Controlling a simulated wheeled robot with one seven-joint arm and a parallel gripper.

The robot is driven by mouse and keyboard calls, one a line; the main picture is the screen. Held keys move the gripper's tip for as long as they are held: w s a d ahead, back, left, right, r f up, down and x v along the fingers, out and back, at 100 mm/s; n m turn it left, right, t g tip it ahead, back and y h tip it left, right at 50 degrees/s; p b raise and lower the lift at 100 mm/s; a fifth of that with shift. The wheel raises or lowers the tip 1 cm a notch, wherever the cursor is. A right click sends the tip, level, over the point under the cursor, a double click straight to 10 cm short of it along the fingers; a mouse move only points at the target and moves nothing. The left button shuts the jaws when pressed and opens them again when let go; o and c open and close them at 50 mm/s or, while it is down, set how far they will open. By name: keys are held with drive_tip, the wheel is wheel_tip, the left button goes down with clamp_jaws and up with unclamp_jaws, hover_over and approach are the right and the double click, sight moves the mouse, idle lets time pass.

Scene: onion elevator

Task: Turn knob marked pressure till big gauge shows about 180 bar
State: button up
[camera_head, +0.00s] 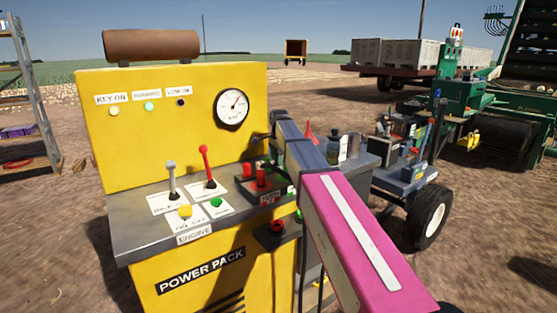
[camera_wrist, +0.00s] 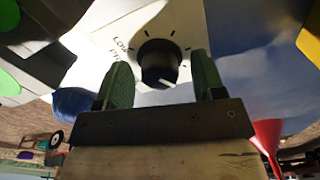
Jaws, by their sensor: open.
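The pressure knob (camera_wrist: 157,58) is black with a white pointer mark, on a white plate with tick marks and the words "LOW" and "PR…", partly cut off by a finger. In the wrist view my gripper (camera_wrist: 163,76) is open, with one green finger to each side of the knob; I cannot tell whether they touch it. The knob's pointer aims to the lower right in this view. In the head view the big round gauge (camera_head: 232,107) is on the yellow panel; its needle points to the upper right, its figures too small to read. The knob is hidden there by my arm.
The yellow power pack (camera_head: 200,265) has a grey shelf with a grey-knobbed lever (camera_head: 171,175), a red-knobbed lever (camera_head: 206,165) and coloured buttons. Red fittings (camera_head: 262,178) stand near my arm. A red funnel (camera_wrist: 268,135) and a blue round object (camera_wrist: 73,102) flank my gripper.

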wheel_tip(320, 180, up, 11)
drive_tip(key=shift+f, duration=0.2)
idle(0.5)
